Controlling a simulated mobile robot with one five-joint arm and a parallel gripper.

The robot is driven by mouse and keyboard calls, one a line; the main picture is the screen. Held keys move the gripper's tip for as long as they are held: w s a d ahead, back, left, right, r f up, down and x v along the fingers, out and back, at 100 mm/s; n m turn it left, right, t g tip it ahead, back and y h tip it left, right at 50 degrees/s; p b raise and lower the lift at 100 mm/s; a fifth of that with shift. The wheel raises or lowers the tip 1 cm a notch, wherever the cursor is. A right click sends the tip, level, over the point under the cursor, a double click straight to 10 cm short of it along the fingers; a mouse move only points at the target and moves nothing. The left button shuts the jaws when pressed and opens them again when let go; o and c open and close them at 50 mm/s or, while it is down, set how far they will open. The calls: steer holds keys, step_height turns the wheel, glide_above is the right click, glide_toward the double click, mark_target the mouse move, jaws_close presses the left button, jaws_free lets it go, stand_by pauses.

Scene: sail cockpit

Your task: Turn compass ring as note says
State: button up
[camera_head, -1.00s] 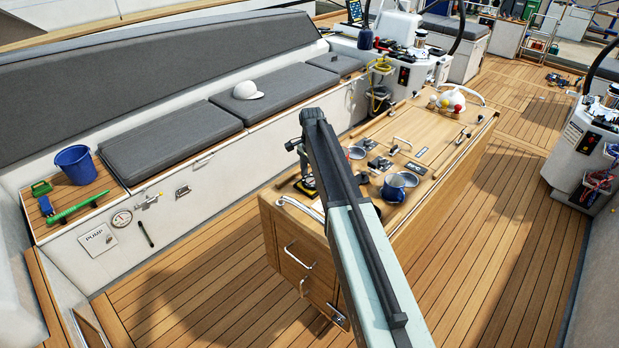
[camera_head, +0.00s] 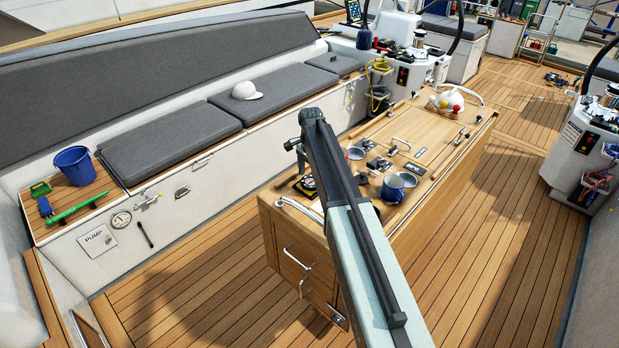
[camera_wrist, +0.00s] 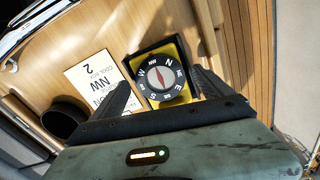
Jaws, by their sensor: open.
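The compass (camera_wrist: 162,75) has a yellow and black base, a dark ring with white letters and a red needle on a pale dial. In the wrist view, NW and N show on the ring's upper side and S at the lower side. A white note (camera_wrist: 93,84) lies to its left, with large "NW" and "2" and smaller print. My gripper (camera_wrist: 165,88) is open, its two dark fingers on either side of the compass; contact with the ring cannot be told. In the head view the compass (camera_head: 305,187) sits at the table's near end, partly hidden by my arm.
A dark round object (camera_wrist: 65,116) is left of my gripper. A cushioned bench (camera_head: 170,145) runs along the left; open deck (camera_head: 500,240) lies right.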

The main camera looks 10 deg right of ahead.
mark_target(311, 181)
step_height(311, 181, up, 7)
steer(key=p, duration=0.6)
steer(key=shift+r+p, duration=0.15)
steer(key=shift+p, duration=0.2)
